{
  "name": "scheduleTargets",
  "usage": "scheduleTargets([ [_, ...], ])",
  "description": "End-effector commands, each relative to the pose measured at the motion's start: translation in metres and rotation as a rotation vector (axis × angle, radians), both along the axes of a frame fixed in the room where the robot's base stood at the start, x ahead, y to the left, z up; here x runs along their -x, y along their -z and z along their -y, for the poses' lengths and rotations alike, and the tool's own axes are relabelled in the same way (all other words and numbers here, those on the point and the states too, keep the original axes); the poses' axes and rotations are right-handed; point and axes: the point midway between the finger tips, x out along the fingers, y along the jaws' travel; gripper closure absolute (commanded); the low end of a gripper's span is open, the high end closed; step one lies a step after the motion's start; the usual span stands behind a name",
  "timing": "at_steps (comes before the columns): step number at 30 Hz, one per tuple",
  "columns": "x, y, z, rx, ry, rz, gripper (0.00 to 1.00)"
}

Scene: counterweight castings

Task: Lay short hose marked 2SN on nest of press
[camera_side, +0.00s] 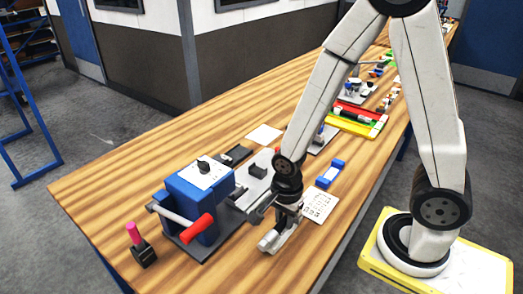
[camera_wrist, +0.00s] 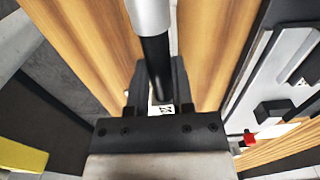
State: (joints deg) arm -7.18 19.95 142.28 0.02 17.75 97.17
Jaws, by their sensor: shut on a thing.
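My gripper (camera_side: 279,228) is low over the front edge of the table, right of the blue press. In the wrist view my gripper (camera_wrist: 160,82) is shut on a short black hose (camera_wrist: 156,60) with a silver end fitting (camera_wrist: 149,14). A white label with dark marks shows on the hose between the fingers, but only part is readable. In the side view the hose's silver end (camera_side: 267,243) shows below my gripper. The blue press (camera_side: 193,196) stands on a dark base, with a red-handled lever (camera_side: 198,229) at its front. I cannot make out its nest.
A grey plate with a black block (camera_side: 257,171) lies behind my gripper. A white marked card (camera_side: 319,207) and a blue holder (camera_side: 330,174) lie to the right. A black block with a pink peg (camera_side: 134,234) stands at front left. Wood before the press is clear.

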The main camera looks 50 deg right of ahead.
Motion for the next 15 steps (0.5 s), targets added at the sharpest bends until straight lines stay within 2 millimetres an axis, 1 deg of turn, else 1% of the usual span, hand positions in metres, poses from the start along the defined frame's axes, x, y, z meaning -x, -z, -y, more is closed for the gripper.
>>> scheduleTargets([
  [4,-0.0001,0.0032,0.0000,0.000,0.000,-0.001,1.00],
  [5,0.0000,0.0032,0.0000,0.000,0.000,0.000,0.65],
  [6,-0.0001,0.0031,0.0000,0.000,0.000,0.000,0.52],
  [7,-0.0001,0.0030,0.0000,0.000,0.000,0.000,0.43],
  [8,-0.0001,0.0030,0.0000,0.000,0.000,0.000,0.36],
  [15,0.0001,0.0032,0.0000,0.000,0.000,0.000,0.36],
])
